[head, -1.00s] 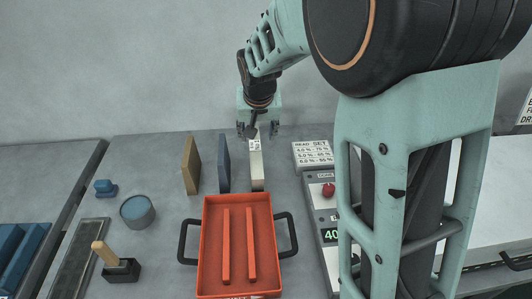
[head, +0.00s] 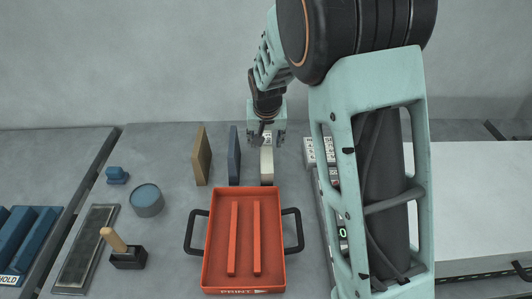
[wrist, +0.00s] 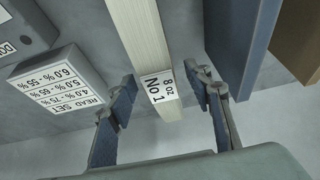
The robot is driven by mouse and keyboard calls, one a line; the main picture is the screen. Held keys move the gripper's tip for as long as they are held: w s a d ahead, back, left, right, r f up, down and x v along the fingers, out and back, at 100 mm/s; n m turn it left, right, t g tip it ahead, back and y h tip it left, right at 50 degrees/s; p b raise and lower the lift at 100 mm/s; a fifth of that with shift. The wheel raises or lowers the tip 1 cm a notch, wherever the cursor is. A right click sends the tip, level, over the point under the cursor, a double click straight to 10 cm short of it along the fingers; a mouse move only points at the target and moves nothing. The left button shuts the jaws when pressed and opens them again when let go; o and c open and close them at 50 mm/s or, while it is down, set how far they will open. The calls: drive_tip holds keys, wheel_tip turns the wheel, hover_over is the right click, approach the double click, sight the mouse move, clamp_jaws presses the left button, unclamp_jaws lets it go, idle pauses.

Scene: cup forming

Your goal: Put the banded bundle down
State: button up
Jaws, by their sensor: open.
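The banded bundle is a pale cream, long bar-like stack (head: 267,168) behind the orange tray, with a white band reading "8 oz No 1". It also shows in the wrist view (wrist: 145,40), running up from the label. My gripper (head: 266,141) is open at its far end. In the wrist view the two fingers of my gripper (wrist: 164,82) stand on either side of the banded end, with gaps on both sides. Whether the bundle's underside rests on the table is hard to see.
A blue slab (head: 234,158) and a brown slab (head: 202,158) stand left of the bundle. A white sign block (head: 309,151) is to its right. The orange tray (head: 276,240) with two bars is in front. A blue round tub (head: 147,203) and wooden-handled stamp (head: 128,258) are left.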

drive_tip(key=shift+x, duration=0.95)
drive_tip(key=shift+r, duration=0.1)
clamp_jaws()
drive_tip(key=shift+w, duration=0.1)
